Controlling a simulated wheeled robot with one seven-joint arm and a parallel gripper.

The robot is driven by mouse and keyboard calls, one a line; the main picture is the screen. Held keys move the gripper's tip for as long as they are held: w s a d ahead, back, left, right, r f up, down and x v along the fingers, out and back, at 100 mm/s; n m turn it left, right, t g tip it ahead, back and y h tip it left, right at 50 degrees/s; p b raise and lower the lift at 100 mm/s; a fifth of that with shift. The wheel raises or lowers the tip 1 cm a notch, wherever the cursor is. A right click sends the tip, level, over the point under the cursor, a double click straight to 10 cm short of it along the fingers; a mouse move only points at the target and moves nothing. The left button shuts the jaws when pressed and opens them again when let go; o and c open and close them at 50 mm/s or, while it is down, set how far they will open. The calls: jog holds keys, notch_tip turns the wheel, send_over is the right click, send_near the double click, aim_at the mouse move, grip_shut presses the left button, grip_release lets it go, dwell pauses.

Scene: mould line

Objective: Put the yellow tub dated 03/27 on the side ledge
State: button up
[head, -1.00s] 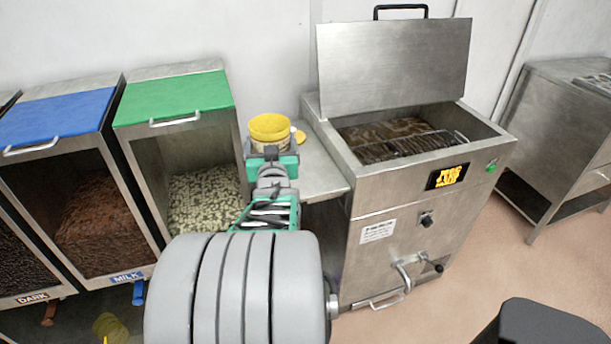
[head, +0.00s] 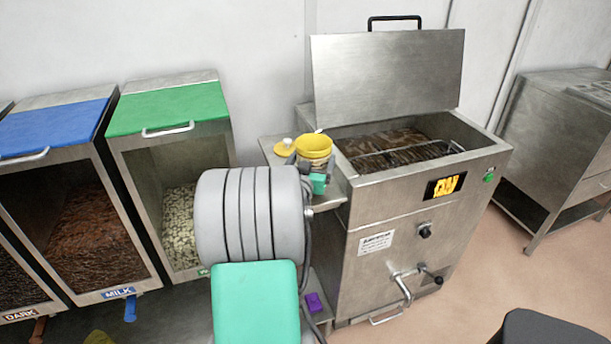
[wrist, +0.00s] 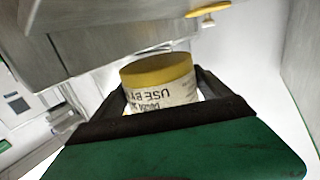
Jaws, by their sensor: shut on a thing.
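The yellow tub (head: 314,146) is at the side ledge (head: 335,190), left of the steel machine. In the wrist view the tub (wrist: 158,80) has a yellow band and a pale label reading "USE BY" upside down; the date cannot be read. My gripper (head: 316,172) is shut on the tub, with a dark finger on each side of it in the wrist view (wrist: 165,100). I cannot tell whether the tub's base touches the ledge. My own arm hides part of the ledge's front.
The open steel tank (head: 400,150) of dark chocolate stands right. The green-lidded bin (head: 170,108) and blue-lidded bin (head: 55,120) stand left. A purple object (head: 314,302) is low beside the machine.

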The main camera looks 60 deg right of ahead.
jog(key=shift+w+f, duration=0.75)
jog(key=shift+f, duration=0.05)
jog(key=f, duration=0.3)
jog(key=shift+w+d+f, duration=0.1)
jog(key=shift+w+f, duration=0.25)
jog(key=shift+w, duration=0.05)
jog(key=shift+f+b, duration=0.35)
jog(key=shift+b, duration=0.1)
jog(key=o, duration=1.8)
jog(key=shift+c, duration=0.2)
jog(key=shift+r, duration=0.2)
jog(key=b+v, duration=0.2)
jog(key=v, duration=0.9)
jog(key=shift+a, duration=0.25)
jog(key=shift+s+a, duration=0.1)
jog(key=shift+a, duration=0.2)
